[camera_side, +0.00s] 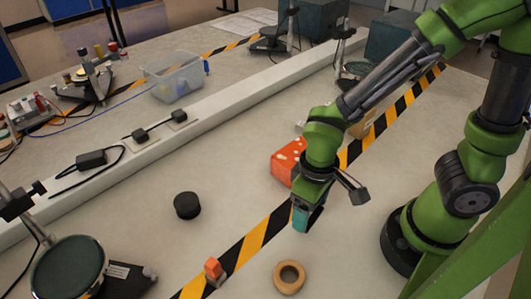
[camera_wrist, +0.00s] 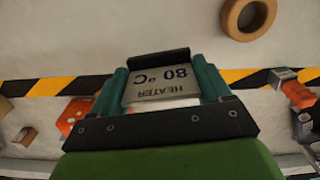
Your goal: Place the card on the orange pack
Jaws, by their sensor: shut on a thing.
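The card (camera_wrist: 160,92) is a grey plate lettered "HEATER 80 °C", which reads upside down in the wrist view. My gripper (camera_wrist: 160,80) is shut on it, with a teal finger at each side. In the side view my gripper (camera_side: 303,217) points down above the bench by the striped tape; the card is hard to make out there. The orange pack (camera_side: 284,162) has pale spots and lies behind my gripper, partly hidden by my arm. It also shows at the left in the wrist view (camera_wrist: 72,117), partly hidden by the gripper body. The card is apart from the pack.
A tan ring (camera_side: 278,284) lies in front of my gripper. A small orange-and-grey block (camera_side: 213,270) is on the striped tape (camera_side: 252,240). A black puck (camera_side: 187,205) stands to the left. A long white raised ledge (camera_side: 215,108) crosses behind. Bare bench surrounds the puck.

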